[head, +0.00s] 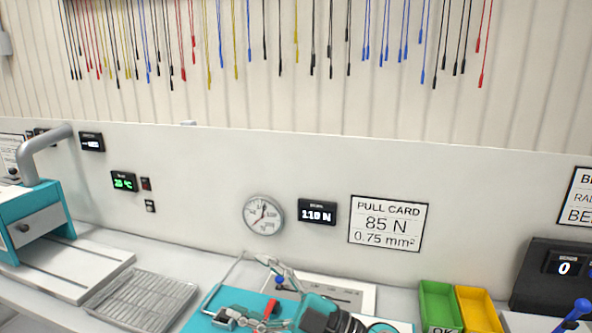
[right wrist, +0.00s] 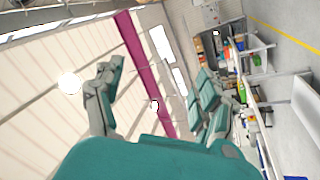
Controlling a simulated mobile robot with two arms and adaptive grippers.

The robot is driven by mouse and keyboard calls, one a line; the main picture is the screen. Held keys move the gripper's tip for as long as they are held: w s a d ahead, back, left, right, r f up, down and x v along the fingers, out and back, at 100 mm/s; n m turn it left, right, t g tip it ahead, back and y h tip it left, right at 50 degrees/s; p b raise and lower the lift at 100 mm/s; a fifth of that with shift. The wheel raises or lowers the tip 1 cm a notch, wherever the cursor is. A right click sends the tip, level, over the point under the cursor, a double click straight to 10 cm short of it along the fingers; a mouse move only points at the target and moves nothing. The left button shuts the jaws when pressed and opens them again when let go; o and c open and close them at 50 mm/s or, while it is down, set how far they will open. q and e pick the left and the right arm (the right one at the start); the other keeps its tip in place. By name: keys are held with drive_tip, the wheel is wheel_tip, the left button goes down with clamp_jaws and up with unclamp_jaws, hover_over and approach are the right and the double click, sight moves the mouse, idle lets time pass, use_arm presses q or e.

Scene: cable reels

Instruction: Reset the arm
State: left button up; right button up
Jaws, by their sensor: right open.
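My right gripper (head: 290,285) is at the bottom middle of the head view, above or in front of a teal bench fixture (head: 208,322) with a bent metal bar, a red part and a blue knob. I cannot tell whether it touches the fixture. In the right wrist view the two teal and grey fingers of the right gripper (right wrist: 160,75) stand wide apart with nothing between them. My left gripper is not in view.
A wire tray (head: 142,300) and a teal machine (head: 35,222) stand at the left. A green bin (head: 438,302) and a yellow bin (head: 477,308) are at the right. A pull card (head: 388,222), a 110 N display (head: 317,212) and a dial (head: 263,214) are on the wall behind.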

drive_tip(key=w+d+f+m+t+h, duration=0.2)
drive_tip(key=d+m+t+h, duration=0.4)
drive_tip(key=d+m+t, duration=0.15)
drive_tip(key=w+d+f+m+t+h, duration=0.2)
drive_tip(key=d+m+t+h, duration=0.4)
drive_tip(key=m, duration=0.3)
drive_tip(key=s+d+f+m+g+h, duration=0.1)
drive_tip(key=d+f+m+g+h, duration=0.1)
drive_tip(key=d+f, duration=0.1)
drive_tip(key=s+d+f+m+g+h, duration=0.2)
drive_tip(key=d+f+h, duration=0.1)
drive_tip(key=f, duration=0.3)
drive_tip(key=s+d+f+m+g+h, duration=0.2)
drive_tip(key=d+f+h, duration=0.1)
drive_tip(key=d+f, duration=0.1)
drive_tip(key=shift+s+f, duration=0.15)
drive_tip(key=shift+f, duration=0.4)
drive_tip(key=s+d+f+g, duration=0.2)
drive_tip(key=s+f+g, duration=0.45)
drive_tip(key=s, duration=0.55)
drive_tip(key=s+d+f+g, duration=0.2)
drive_tip(key=s+f+g, duration=0.3)
drive_tip(key=s+f, duration=0.45)
wheel_tip(320, 180, down, 24)
drive_tip(key=s, duration=0.3)
drive_tip(key=s+d+f+n+g, duration=0.1)
drive_tip(key=s+d+f+g, duration=0.1)
drive_tip(key=s+f, duration=1.4)
drive_tip(key=shift+s+d, duration=0.25)
